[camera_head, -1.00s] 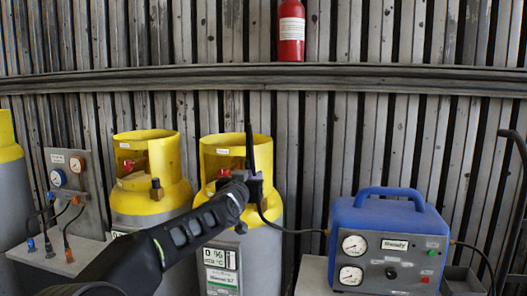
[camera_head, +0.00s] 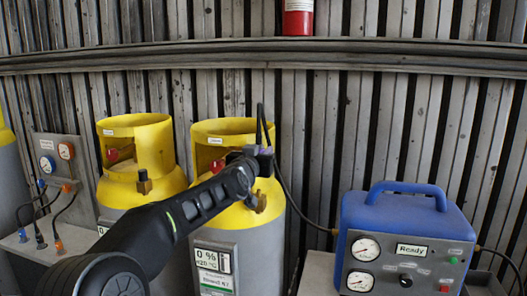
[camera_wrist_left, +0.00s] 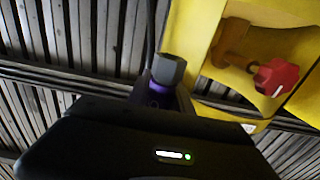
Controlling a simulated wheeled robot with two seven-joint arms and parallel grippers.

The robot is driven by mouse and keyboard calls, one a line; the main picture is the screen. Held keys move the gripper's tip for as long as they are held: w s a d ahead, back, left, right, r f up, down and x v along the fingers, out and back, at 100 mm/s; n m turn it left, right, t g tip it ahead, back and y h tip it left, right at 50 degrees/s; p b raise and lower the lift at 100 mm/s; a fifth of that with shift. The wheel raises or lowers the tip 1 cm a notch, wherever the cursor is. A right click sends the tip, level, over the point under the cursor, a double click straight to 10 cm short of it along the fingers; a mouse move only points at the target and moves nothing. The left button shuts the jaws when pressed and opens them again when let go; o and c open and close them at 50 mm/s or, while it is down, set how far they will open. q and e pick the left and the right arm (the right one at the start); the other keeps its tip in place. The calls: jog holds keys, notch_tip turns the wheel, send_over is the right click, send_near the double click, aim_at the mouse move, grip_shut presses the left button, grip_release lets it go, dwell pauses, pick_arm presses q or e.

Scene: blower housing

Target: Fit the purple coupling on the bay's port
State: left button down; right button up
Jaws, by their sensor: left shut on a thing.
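My left gripper (camera_head: 257,158) is shut on the purple coupling (camera_head: 265,149), of which only a small part shows in the head view. The wrist view shows its purple body (camera_wrist_left: 160,98) and dark grey hexagonal end (camera_wrist_left: 168,70) beyond my gripper. A black hose rises from the coupling and loops down to the right. In the head view they appear just above the brass port (camera_head: 257,202) on the front of the right yellow-topped cylinder (camera_head: 244,222), apart from it. A similar brass port (camera_head: 144,182) is on the left cylinder. My right gripper is not in view.
A blue machine (camera_head: 400,225) reading "Ready" stands to the right. A gauge panel (camera_head: 56,160) with several hoses is at the left. Red valve knobs (camera_head: 216,166) sit inside the yellow collars. A ribbed wall and rail (camera_head: 300,55) stand behind.

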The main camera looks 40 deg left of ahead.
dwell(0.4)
pick_arm(q)
notch_tip(320, 180, down, 4)
jog(key=b, duration=0.4)
jog(key=shift+s+d+f, duration=0.1)
jog(key=shift+s, duration=0.05)
jog(key=shift+f+b, duration=1.5)
jog(key=shift+b, duration=0.1)
jog(key=c, duration=1.1)
grip_release()
